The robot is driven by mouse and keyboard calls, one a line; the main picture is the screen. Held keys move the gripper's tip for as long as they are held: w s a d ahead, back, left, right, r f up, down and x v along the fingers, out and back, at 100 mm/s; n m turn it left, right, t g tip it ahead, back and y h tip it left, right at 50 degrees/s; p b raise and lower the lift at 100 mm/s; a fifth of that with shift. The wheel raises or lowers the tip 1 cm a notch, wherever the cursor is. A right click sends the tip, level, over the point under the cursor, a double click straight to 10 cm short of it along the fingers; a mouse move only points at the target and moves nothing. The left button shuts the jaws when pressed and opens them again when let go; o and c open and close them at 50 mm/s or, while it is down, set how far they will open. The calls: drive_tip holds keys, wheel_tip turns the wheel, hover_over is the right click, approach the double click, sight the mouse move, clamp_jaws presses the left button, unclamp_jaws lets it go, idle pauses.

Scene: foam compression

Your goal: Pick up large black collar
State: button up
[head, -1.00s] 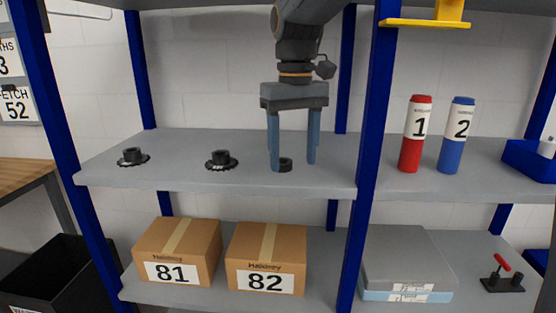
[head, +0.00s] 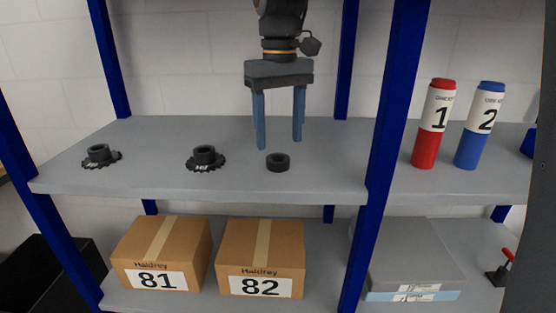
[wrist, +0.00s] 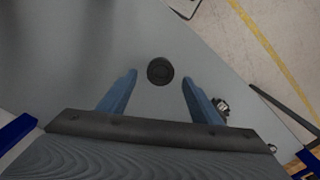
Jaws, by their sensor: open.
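A plain black collar (head: 278,162) lies on the upper grey shelf (head: 330,180), right of two black toothed parts. In the wrist view the round black collar (wrist: 160,71) lies between and just beyond the two blue fingertips. My gripper (head: 280,144) is open and empty, with its fingers pointing down above the shelf, behind or over the collar. The fingers do not touch the collar. My gripper also shows in the wrist view (wrist: 159,75).
Two black toothed parts, one at the left (head: 100,157) and one in the middle (head: 205,158), sit on the same shelf. A blue post (head: 385,130) stands to the right, with a red cylinder (head: 427,150) and a blue cylinder (head: 470,150) beyond. Boxes 81 (head: 165,240) and 82 (head: 262,240) stand below.

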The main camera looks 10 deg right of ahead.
drive_tip(key=shift+a+f+p, duration=0.1)
drive_tip(key=shift+f+p, duration=0.6)
drive_tip(key=shift+f, duration=1.9)
drive_tip(key=c, duration=1.1)
drive_tip(key=shift+r, duration=0.1)
